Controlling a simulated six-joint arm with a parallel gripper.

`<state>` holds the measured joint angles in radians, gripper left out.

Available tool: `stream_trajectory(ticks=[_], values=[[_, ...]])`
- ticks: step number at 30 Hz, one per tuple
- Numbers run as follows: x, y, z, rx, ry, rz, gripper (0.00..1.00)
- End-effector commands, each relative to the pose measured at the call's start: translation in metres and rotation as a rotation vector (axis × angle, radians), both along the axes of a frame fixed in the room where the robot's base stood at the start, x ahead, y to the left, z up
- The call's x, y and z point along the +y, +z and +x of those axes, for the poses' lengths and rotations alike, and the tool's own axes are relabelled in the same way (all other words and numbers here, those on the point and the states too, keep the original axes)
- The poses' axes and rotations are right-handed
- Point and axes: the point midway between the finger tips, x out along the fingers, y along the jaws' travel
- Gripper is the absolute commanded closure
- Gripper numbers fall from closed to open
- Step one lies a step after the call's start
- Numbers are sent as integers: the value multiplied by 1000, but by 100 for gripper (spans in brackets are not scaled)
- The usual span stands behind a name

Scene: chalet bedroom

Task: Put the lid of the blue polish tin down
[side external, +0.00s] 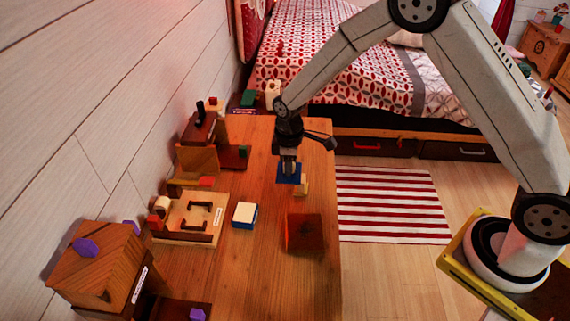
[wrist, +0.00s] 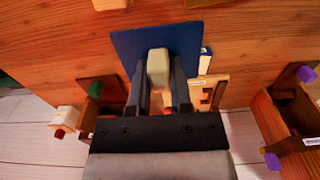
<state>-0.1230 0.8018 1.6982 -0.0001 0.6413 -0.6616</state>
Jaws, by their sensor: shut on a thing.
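The lid is a flat blue square with a pale knob (wrist: 158,66). My gripper (wrist: 158,85) is shut on that knob, with a finger on each side. In the side external view my gripper (side external: 289,166) points down over the table with the blue lid (side external: 287,180) under it. I cannot tell whether the lid touches the table. A blue-sided box with a white top (side external: 245,214), likely the polish tin, stands apart, nearer the camera and to the left. In the wrist view a bit of it (wrist: 206,60) shows past the lid's edge.
A dark reddish wooden box (side external: 304,232) is nearer the camera. A wooden tray with black corner marks (side external: 190,237) and several wooden boxes line the wall side. The table's (side external: 265,280) near middle is clear.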

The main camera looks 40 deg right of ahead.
Motion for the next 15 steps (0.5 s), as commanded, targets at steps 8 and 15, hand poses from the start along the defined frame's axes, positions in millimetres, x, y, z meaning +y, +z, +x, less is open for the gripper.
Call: stream_trajectory(ticks=[8, 15], values=[[0, -3, 5, 1, 2, 0, 100], [2, -12, 24, 1, 1, 0, 100]])
